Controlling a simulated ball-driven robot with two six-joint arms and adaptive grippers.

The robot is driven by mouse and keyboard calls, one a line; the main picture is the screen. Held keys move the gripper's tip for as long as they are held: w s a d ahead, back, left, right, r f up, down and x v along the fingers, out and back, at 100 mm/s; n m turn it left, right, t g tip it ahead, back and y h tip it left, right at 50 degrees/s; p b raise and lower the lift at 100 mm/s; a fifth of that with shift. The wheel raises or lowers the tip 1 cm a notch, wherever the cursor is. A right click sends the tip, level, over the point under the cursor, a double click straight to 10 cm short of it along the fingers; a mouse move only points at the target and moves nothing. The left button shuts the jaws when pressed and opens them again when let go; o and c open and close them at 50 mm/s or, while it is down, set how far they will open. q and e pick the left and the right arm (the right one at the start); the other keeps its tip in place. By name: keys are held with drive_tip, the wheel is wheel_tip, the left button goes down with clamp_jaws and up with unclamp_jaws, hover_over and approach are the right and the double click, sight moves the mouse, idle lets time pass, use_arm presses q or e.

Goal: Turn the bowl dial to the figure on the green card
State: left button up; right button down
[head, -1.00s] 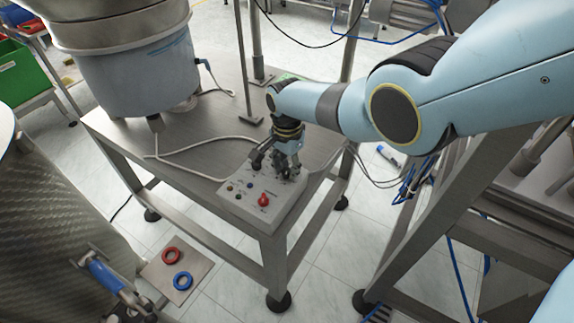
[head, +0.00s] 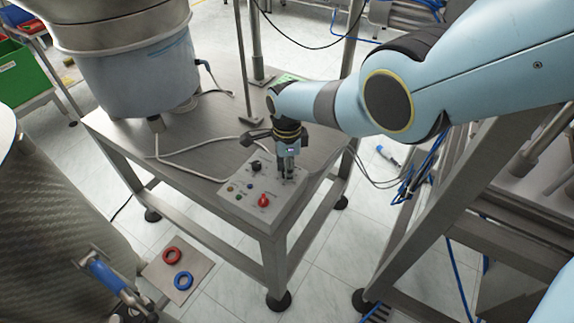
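The control box (head: 243,205) is a grey panel on the front corner of the steel table. It carries a black knob (head: 255,167), a red mushroom button (head: 263,200) and several small coloured buttons. My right gripper (head: 286,178) points down over the box's back right part. Its fingers look close together and hide the panel beneath, so I cannot tell whether a dial is between them. A bit of green, perhaps the green card (head: 286,77), shows behind my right wrist; its figure is not readable. My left gripper is not in view.
The feeder bowl unit (head: 140,75) stands at the table's back left. A grey cable (head: 190,172) lies across the tabletop (head: 215,115). A red ring (head: 172,256) and a blue ring (head: 183,281) lie on a plate on the floor. Steel framing (head: 420,230) stands at right.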

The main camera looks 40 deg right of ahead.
idle(0.4)
drive_tip(key=c, duration=1.1)
unclamp_jaws()
wheel_tip(320, 180, up, 12)
drive_tip(key=shift+f, duration=0.1)
